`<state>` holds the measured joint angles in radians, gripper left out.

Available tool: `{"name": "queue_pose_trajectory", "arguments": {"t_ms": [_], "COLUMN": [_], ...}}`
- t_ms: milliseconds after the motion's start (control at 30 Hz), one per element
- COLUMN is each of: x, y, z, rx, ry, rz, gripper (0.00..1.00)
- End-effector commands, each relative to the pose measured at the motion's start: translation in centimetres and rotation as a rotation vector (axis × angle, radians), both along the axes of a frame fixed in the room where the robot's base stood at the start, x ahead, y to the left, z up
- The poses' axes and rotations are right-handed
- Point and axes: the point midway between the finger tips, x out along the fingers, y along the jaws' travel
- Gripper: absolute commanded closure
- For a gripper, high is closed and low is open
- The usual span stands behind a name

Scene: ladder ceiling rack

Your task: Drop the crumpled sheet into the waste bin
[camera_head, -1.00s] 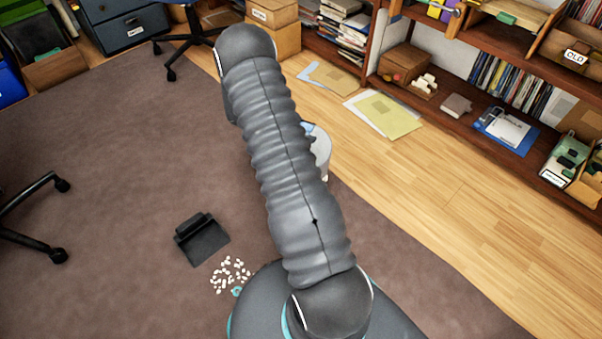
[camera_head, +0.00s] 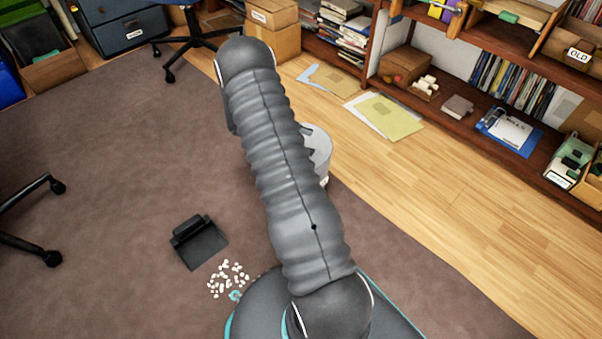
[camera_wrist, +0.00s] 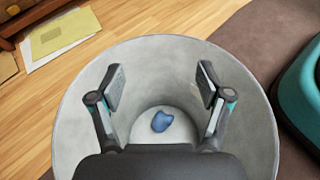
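The waste bin (camera_head: 320,152) is a round pale-grey bin on the carpet, partly hidden behind my arm in the head view. In the wrist view the bin (camera_wrist: 70,120) fills the middle, seen from above into its mouth. A small blue crumpled piece (camera_wrist: 162,121), which looks like the crumpled sheet, lies on the bin's floor. My gripper (camera_wrist: 161,82) is over the bin's mouth, its two fingers spread wide with nothing between them. The gripper is hidden by my arm in the head view.
A black dustpan-like object (camera_head: 200,243) and scattered white bits (camera_head: 228,279) lie on the carpet at left. Flat papers (camera_head: 385,115) lie on the wood floor by the shelves (camera_head: 470,125). Office chair legs (camera_head: 35,220) stand at far left. Open carpet lies between.

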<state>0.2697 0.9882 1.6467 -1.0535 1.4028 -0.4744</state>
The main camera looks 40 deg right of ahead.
Motion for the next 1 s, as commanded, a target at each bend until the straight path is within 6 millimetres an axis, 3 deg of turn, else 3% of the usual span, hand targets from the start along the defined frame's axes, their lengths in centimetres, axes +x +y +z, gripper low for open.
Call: {"name": "queue_pose_trajectory", "arguments": {"t_ms": [267,700,1000], "x": [0.5,4.9,6.7], "y": [0.5,6.4,8.6], "z": [0.3,3.3,4.5], "rx": [0.0,-0.001,0.0], "ry": [-0.001,-0.002,0.0], "rz": [0.002,0.002,0.001], "gripper": [0.23,0.23,0.23]}}
